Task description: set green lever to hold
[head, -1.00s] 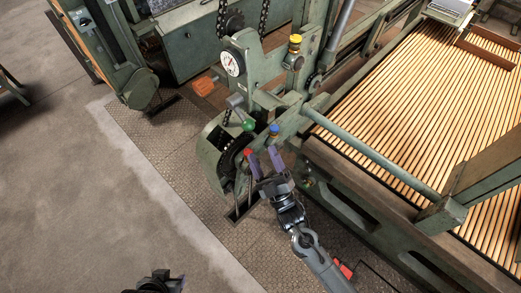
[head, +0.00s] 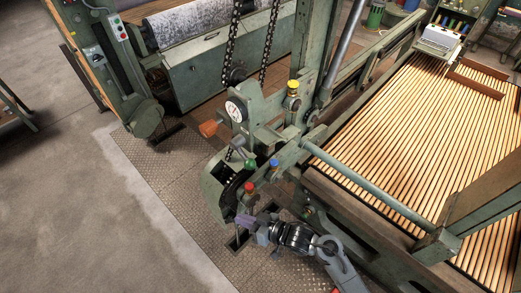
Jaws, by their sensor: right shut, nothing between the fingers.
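The green lever's knob (head: 250,164) stands at the lever quadrant on the near end of the green machine, beside the blue knob (head: 274,163). A red knob (head: 250,187) is just below it in the picture. I cannot read any hold mark. My right gripper (head: 243,221) comes in from the lower right, with its purple fingers pointing left. It is shut and empty, below the red knob in the picture and apart from the green knob. My left gripper is out of view.
A round gauge (head: 236,109) and a yellow-topped fitting (head: 292,88) sit above the levers. A long green bar (head: 370,178) crosses beside the slatted bed (head: 400,120). The concrete floor at left is clear.

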